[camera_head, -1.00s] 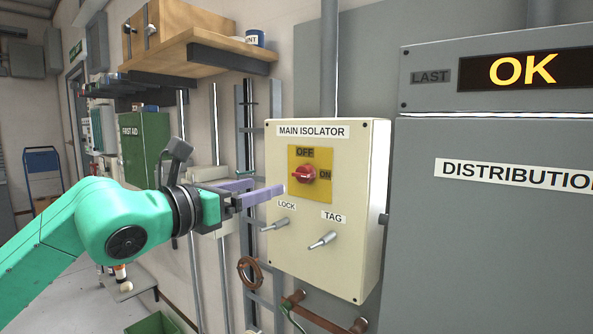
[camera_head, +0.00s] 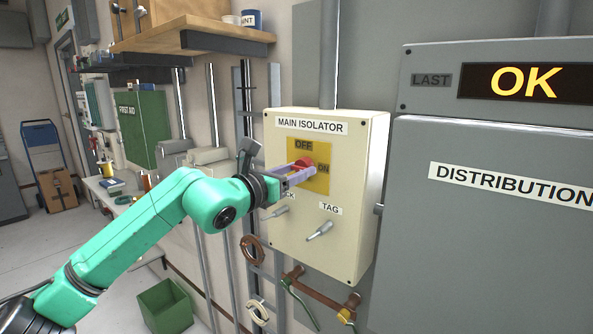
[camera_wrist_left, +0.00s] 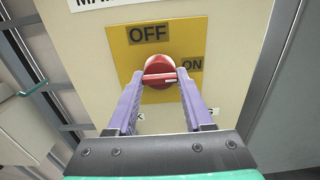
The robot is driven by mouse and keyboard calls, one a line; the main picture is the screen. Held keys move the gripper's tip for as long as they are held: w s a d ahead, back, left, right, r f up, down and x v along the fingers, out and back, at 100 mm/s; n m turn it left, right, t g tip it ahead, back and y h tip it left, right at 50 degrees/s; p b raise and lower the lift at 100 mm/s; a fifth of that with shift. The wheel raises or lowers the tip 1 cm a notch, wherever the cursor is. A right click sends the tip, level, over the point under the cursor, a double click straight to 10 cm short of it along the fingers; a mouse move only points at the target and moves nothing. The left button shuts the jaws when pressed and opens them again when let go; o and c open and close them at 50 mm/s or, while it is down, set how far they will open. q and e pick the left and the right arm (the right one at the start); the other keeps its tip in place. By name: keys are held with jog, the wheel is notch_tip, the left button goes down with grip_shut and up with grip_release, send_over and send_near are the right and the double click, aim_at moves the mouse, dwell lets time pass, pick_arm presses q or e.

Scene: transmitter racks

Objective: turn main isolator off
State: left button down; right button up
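The main isolator (camera_head: 357,190) is a cream box on the wall with a yellow plate (camera_head: 322,183) marked OFF at the top and ON at the right. Its red rotary knob (camera_head: 304,162) is partly hidden by my left gripper (camera_head: 300,172) in the head view. In the left wrist view the knob (camera_wrist_left: 158,68) has its handle bar level, with a white mark at the right end towards ON. My left gripper (camera_wrist_left: 162,80) is open, with its purple fingers apart at either end of the bar; I cannot tell whether they touch it. My right gripper is out of view.
LOCK and TAG pegs (camera_head: 319,231) stick out below the knob. Hooks with hanging items (camera_head: 320,292) are under the box. A grey distribution cabinet (camera_head: 480,255) stands close at the right. A wooden shelf (camera_head: 180,33) is above left, and a green bin (camera_head: 165,305) is on the floor.

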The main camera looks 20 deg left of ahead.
pick_arm(q)
jog(key=shift+d+r+n+b, duration=0.1)
jog(key=shift+r+n+b, duration=0.05)
jog(key=shift+n+b, duration=7.85)
jog(key=shift+n+p, duration=0.9)
jog(key=shift+n, duration=0.2)
jog(key=shift+c, duration=1.6)
grip_release()
jog(key=shift+s, duration=0.1)
